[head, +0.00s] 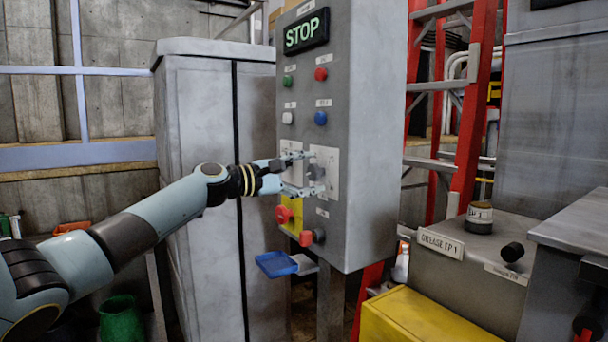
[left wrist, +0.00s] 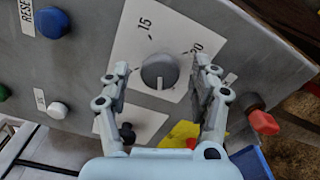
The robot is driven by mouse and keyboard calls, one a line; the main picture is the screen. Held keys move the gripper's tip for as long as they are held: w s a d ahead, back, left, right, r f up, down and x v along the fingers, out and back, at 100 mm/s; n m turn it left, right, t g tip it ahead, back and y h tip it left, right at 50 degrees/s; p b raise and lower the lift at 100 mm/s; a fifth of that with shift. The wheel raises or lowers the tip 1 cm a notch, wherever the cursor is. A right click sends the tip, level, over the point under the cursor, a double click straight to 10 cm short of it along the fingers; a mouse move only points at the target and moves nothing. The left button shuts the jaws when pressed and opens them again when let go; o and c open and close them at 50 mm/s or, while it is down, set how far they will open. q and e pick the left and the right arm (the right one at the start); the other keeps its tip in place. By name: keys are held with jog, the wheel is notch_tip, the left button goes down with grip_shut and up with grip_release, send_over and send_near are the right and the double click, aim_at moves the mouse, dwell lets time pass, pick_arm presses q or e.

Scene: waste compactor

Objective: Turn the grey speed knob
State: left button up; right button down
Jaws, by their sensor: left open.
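The grey speed knob (left wrist: 160,71) sits on a white plate (left wrist: 133,53) with a dial scale marked 15 and 20 on the control panel. In the head view the knob (head: 316,172) shows beside the fingertips. My left gripper (left wrist: 160,78) is open, with one finger on each side of the knob in the left wrist view. Whether the fingers touch it I cannot tell. In the head view my left gripper (head: 308,174) reaches the panel from the left. My right gripper does not show.
The panel box (head: 365,100) carries a STOP sign (head: 306,32), green, red, white and blue buttons, and a red stop button (head: 284,214) below the gripper. A blue tray (head: 277,264) sticks out underneath. A red ladder (head: 470,130) stands at right.

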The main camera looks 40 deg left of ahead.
pick_arm(q)
jog(key=v, duration=1.2)
jog(key=shift+a+f, duration=0.1)
dwell(0.4)
